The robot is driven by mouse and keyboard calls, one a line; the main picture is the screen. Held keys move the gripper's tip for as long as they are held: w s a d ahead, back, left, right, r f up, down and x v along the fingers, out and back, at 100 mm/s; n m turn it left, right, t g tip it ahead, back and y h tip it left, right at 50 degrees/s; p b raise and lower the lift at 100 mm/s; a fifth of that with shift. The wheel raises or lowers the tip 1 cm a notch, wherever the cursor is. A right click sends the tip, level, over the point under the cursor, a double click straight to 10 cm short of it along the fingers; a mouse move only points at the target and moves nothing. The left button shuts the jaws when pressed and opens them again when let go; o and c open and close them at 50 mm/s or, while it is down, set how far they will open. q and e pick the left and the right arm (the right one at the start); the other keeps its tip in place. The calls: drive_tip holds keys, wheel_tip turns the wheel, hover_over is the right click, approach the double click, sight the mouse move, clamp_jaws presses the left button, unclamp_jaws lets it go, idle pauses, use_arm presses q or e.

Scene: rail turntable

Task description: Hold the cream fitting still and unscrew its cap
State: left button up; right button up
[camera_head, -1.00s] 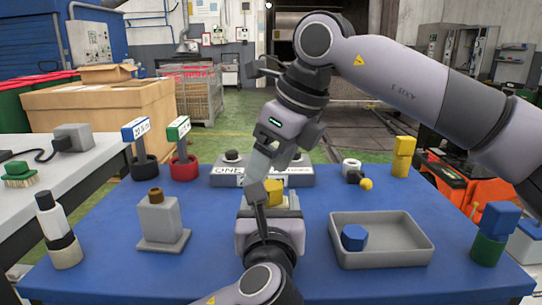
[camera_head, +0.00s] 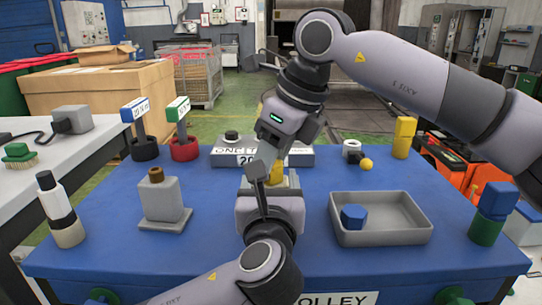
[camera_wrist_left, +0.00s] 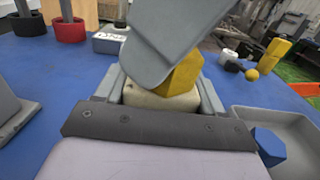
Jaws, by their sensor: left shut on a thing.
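The cream fitting (camera_wrist_left: 160,98) stands between the fingers of my left gripper (camera_head: 270,187), which is shut on it low down. Most of the fitting is hidden in the head view. Its yellow faceted cap (camera_wrist_left: 184,74) sits on top and also shows in the head view (camera_head: 277,174). My right gripper (camera_head: 264,168) comes down from above, and one grey finger overlaps the cap's left side in the wrist view. Its other finger is hidden at the cap, so I cannot tell whether it is gripping.
A grey tray (camera_head: 381,238) holding a blue hexagonal piece (camera_head: 353,217) stands close on the right. A grey bottle-like part with a brown top (camera_head: 160,200) stands left. A green-and-blue part (camera_head: 490,213) stands near the right edge. A labelled grey block (camera_head: 232,152) lies behind.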

drive_tip(key=n+g, duration=0.2)
drive_tip(key=n, duration=0.3)
drive_tip(key=shift+n, duration=0.4)
drive_tip(key=n+g, duration=0.2)
drive_tip(key=n, duration=0.4)
idle(0.3)
drive_tip(key=o, duration=1.3)
drive_tip(key=shift+o, duration=0.2)
drive_tip(key=shift+r, duration=2)
